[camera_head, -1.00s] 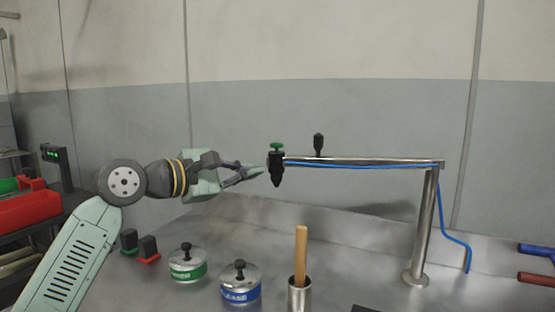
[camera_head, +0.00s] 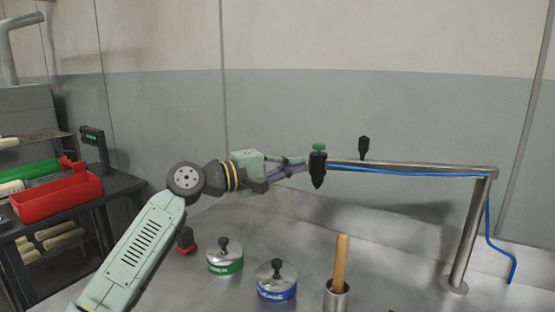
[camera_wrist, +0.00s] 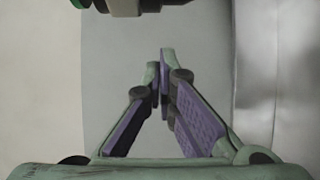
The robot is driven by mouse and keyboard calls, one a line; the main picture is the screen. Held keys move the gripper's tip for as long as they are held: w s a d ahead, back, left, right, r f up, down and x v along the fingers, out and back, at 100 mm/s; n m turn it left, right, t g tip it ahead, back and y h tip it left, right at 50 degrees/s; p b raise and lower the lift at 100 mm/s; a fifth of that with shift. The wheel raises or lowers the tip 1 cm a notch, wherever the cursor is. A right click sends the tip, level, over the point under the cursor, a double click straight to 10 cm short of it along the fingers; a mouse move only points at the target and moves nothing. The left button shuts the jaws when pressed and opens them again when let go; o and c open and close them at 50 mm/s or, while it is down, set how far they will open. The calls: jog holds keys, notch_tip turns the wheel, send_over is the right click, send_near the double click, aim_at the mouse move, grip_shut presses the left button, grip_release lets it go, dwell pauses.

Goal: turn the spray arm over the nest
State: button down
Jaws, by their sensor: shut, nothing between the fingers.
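The spray arm (camera_head: 420,170) is a level metal bar with a blue hose along it, carried by a metal post (camera_head: 467,235) at its right end. A black handle (camera_head: 364,147) stands up on the bar. A dark nozzle (camera_head: 318,170) with a green knob hangs at the bar's left end. My gripper (camera_head: 303,164) is shut and empty, its tips just left of the nozzle; I cannot tell whether they touch it. In the wrist view the shut fingertips (camera_wrist: 162,57) are bare, with part of a green and dark object above them. I cannot make out a nest.
Below on the metal bench stand a green-labelled tin (camera_head: 225,260), a blue-labelled tin (camera_head: 276,284) and a metal cup (camera_head: 337,299) holding a wooden handle. A red bin (camera_head: 58,197) is on a side table at left.

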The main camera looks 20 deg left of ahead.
jog(key=s+d+p, duration=0.1)
jog(key=d+p, duration=0.1)
jog(key=shift+s+d, duration=0.35)
dwell(0.4)
